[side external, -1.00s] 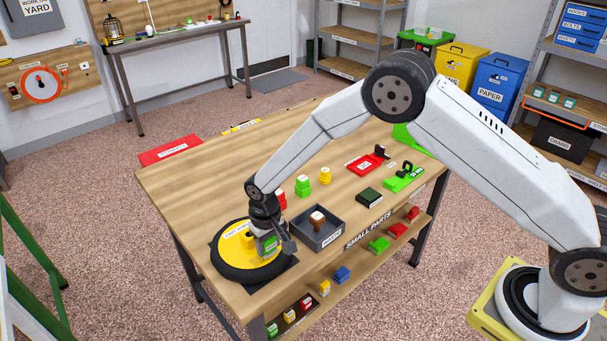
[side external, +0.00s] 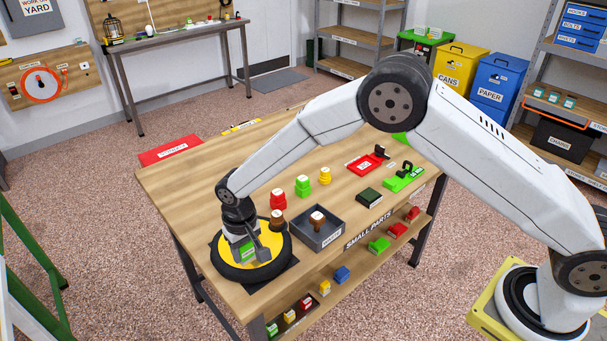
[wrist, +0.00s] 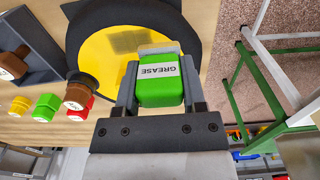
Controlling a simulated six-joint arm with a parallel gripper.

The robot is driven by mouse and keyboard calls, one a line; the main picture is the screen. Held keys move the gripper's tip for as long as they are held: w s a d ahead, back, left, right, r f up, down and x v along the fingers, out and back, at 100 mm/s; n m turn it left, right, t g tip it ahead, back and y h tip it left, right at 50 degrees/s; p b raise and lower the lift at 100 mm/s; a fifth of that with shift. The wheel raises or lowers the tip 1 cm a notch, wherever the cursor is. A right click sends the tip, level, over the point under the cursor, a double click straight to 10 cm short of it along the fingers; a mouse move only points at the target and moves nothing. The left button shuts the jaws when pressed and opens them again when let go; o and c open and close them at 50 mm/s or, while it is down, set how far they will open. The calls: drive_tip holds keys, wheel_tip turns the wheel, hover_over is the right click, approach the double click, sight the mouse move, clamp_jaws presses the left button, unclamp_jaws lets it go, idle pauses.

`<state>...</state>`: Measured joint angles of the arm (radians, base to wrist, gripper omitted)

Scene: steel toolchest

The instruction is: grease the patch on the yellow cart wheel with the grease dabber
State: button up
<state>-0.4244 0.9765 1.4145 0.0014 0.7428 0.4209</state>
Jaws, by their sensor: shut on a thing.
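My gripper (wrist: 159,78) is shut on the green grease dabber (wrist: 160,94), whose white label reads GREASE. The yellow cart wheel (wrist: 105,50) with its black tyre lies flat below the dabber. A darker olive patch (wrist: 128,41) shows on the yellow face, beyond the dabber's end in the wrist view. In the side view my gripper (side external: 245,251) points down over the wheel (side external: 272,249) and hides part of its face. I cannot tell whether the dabber touches the wheel.
A grey tray (side external: 331,235) with a brown-handled thing in it stands right of the wheel. Another brown-handled thing (side external: 278,218) stands close to the tyre. Red (side external: 278,199), green (side external: 303,186) and yellow (side external: 325,175) stacks stand behind. The table's left part is clear.

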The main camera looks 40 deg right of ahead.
drive_tip(key=shift+r, duration=2.75)
